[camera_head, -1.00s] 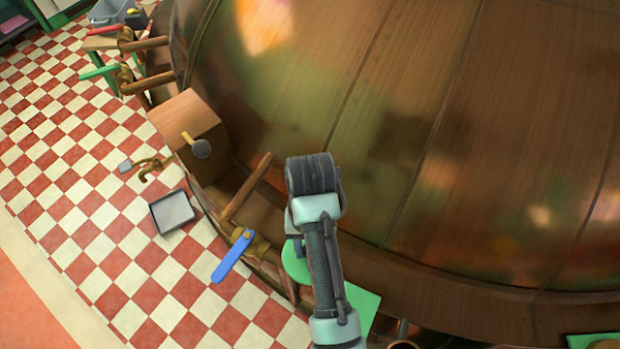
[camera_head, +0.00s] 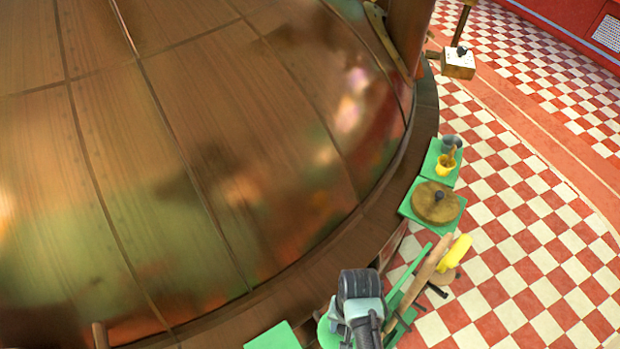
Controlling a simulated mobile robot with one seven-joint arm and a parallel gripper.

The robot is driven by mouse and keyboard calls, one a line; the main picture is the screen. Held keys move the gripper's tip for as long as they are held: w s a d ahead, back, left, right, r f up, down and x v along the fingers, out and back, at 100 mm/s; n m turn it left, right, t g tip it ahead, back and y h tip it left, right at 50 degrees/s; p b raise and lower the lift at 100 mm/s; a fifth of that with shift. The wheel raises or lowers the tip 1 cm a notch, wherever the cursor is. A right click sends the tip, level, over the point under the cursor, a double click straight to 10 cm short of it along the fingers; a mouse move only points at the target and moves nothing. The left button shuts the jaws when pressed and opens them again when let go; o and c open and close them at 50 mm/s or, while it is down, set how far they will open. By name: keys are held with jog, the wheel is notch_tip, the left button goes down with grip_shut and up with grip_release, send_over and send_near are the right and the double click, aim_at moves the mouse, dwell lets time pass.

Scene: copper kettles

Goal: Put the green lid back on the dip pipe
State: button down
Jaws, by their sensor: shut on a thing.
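My arm reaches in from the bottom edge in the head view, and my gripper (camera_head: 337,319) is low in the picture, partly hidden by my own wrist. It is shut on the green lid (camera_head: 325,337), a round green disc that shows just left of my wrist and is cut by the bottom edge. I cannot make out the dip pipe for certain in this view.
The large copper kettle (camera_head: 190,150) fills the left. Along its rim are a green stand (camera_head: 406,207) with a round brown lid (camera_head: 436,202), a green stand with cups (camera_head: 447,160), and wooden and yellow-handled tools (camera_head: 455,253). Checkered floor (camera_head: 535,220) is open at right.

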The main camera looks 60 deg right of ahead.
aim_at(342, 336)
jog(key=shift+s+d+f, duration=0.1)
jog(key=shift+s+f, duration=0.2)
notch_tip(342, 336, down, 6)
jog(key=b, duration=0.7)
jog(key=shift+f+b, duration=0.2)
jog(key=shift+b, duration=0.1)
jog(key=shift+f+b, duration=0.4)
jog(key=shift+f, duration=0.2)
jog(key=shift+c, duration=2.2)
grip_release()
jog(key=r, duration=0.4)
jog(key=d+r+p, duration=0.1)
jog(key=r, duration=0.8)
jog(key=shift+w+d+p, duration=0.2)
jog(key=shift+w+p, duration=0.05)
jog(key=shift+p, duration=0.15)
